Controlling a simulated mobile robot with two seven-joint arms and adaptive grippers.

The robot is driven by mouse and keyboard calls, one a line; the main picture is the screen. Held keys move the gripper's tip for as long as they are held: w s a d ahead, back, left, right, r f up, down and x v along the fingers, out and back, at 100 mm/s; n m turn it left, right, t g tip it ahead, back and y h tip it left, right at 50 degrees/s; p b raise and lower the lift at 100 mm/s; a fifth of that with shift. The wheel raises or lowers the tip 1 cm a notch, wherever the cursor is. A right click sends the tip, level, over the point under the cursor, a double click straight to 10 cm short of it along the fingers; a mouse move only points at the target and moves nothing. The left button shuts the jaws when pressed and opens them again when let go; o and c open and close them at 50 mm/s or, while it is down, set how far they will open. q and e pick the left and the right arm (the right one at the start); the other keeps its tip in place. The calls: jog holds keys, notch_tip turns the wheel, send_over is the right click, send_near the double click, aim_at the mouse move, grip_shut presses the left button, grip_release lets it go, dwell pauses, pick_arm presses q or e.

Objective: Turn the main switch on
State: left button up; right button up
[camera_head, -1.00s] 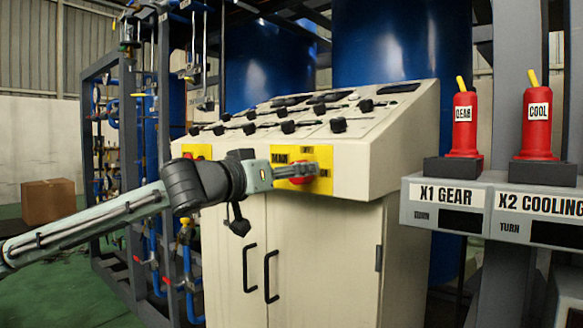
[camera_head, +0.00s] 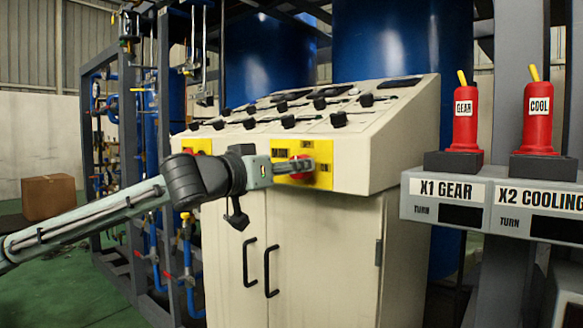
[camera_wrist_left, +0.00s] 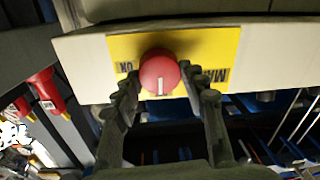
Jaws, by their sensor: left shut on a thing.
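The main switch (camera_wrist_left: 158,72) is a round red knob with a white line, on a yellow plate (camera_head: 325,178) on the front of the cream control cabinet. The plate's lettering is partly hidden; "MA" and "ON" show in the left wrist view. My left gripper (camera_head: 290,168) comes in from the left and is at the knob. In the left wrist view its two fingers (camera_wrist_left: 160,88) stand on either side of the knob, and it is shut on it. In the head view the fingers cover part of the knob (camera_head: 302,160). My right gripper is not in view.
The cabinet's sloping top carries several black knobs (camera_head: 338,119). A second yellow plate (camera_head: 197,146) is left of my wrist. At the right, a grey shelf labelled X1 GEAR (camera_head: 447,190) and X2 COOLING holds two red devices. Pipework stands at the left.

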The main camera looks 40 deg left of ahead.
pick_arm(q)
jog(key=shift+d+f+m+h+b, duration=0.15)
jog(key=shift+m+b, duration=0.35)
jog(key=shift+m, duration=2.45)
jog(key=shift+a+m+h+b, duration=0.15)
jog(key=shift+m+b, duration=0.4)
jog(key=shift+m, duration=2.45)
jog(key=shift+d+f+m+h+b, duration=0.15)
jog(key=shift+m+b, duration=0.35)
jog(key=shift+m, duration=2.45)
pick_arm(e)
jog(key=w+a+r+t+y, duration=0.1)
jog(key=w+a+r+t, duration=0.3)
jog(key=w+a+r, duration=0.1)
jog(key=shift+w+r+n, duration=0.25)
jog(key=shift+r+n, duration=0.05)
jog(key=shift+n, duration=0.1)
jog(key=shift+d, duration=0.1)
pick_arm(q)
jog(key=o, duration=1.1)
jog(key=shift+r, duration=0.1)
jog(key=shift+o, duration=0.3)
